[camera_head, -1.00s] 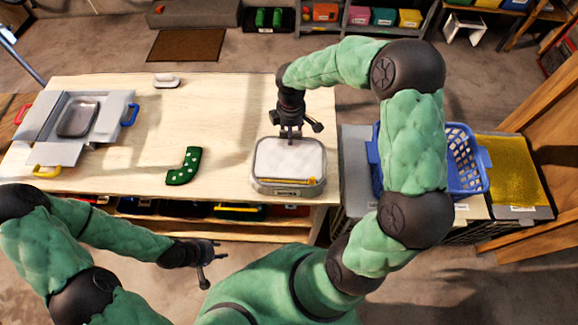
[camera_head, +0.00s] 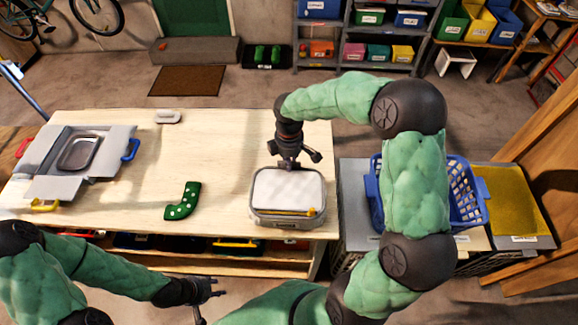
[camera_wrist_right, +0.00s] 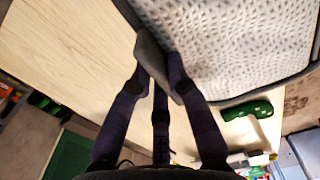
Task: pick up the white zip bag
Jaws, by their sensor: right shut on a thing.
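The white zip bag (camera_head: 288,186), with a white textured top, grey sides and a yellow strip along its front, is at the table's right end. It also fills the upper right of the right wrist view (camera_wrist_right: 240,40). My right gripper (camera_head: 289,164) is at the bag's back edge, pointing down. In the wrist view its fingers (camera_wrist_right: 160,75) are shut on a grey tab at the bag's edge. I cannot tell whether the bag is clear of the tabletop. My left gripper (camera_head: 207,291) is empty in front of the table; its finger opening is unclear.
A green dotted L-shaped thing (camera_head: 183,203) lies left of the bag. A grey open box (camera_head: 45,182) with a metal tray (camera_head: 78,153) is at the table's left. A small white item (camera_head: 167,117) is at the back. A blue basket (camera_head: 467,195) stands right of the table.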

